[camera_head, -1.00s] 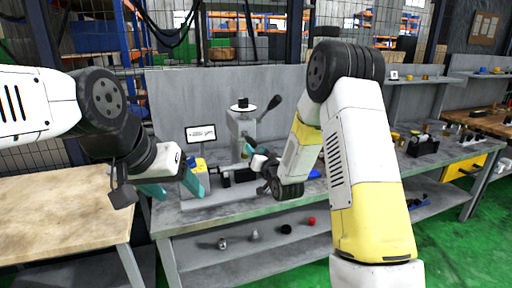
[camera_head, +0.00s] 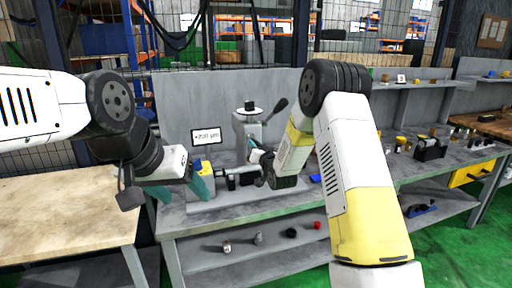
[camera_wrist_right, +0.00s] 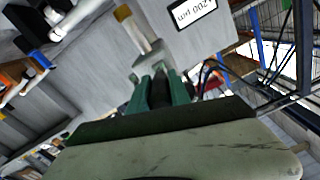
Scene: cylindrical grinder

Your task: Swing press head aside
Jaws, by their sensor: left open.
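The grey press (camera_head: 241,132) stands at the back of the workbench, with a black knob on top and a dark lever slanting up to the right. My right gripper (camera_head: 257,156) is at the press, just below and in front of its head. The right wrist view shows its green fingers (camera_wrist_right: 160,90) close together with something dark between them. Whether they grip it cannot be told. A grey part with a yellow tip (camera_wrist_right: 125,14) lies just beyond the fingers. My left gripper (camera_head: 188,187) is open, left of the press, above the bench's front left.
A small display (camera_head: 206,136) stands behind my left gripper. A wooden table (camera_head: 60,215) is at the left. The grey workbench (camera_head: 225,212) has a lower shelf with several small parts. A black holder with parts (camera_head: 430,150) stands at the right. A grey panel backs the bench.

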